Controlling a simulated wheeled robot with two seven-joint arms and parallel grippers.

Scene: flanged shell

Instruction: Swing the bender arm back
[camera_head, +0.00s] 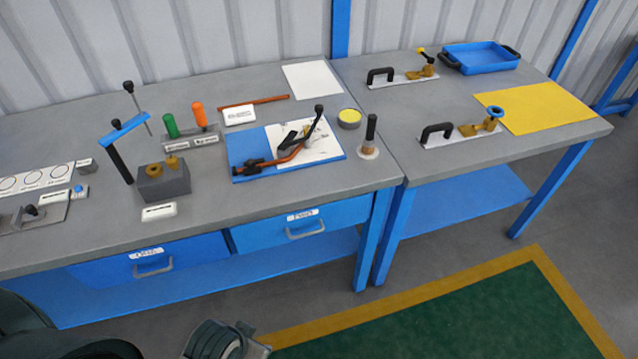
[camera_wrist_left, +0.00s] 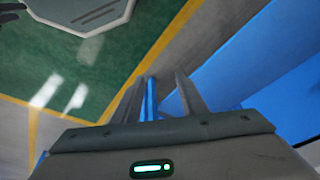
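The bender lies on a blue base plate (camera_head: 243,150) on the left bench. Its black arm (camera_head: 309,126) rises toward the upper right and ends in a dark knob. A copper-coloured bent tube (camera_head: 290,155) runs across the plate beside it, and a white printed sheet lies under part of it. The black parts overlap, so I cannot tell the pivot clearly. My left gripper (camera_wrist_left: 166,85) shows in the left wrist view with its fingers apart and nothing between them. It is low in front of the bench, well away from the bender. My right gripper is not in view.
A yellow-topped round tin (camera_head: 349,118) and a black-handled upright tool (camera_head: 370,136) stand right of the bender. A copper rod (camera_head: 254,102) and white label block (camera_head: 239,114) lie behind. A grey block (camera_head: 164,184) stands left. The bench front edge and drawers face me.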

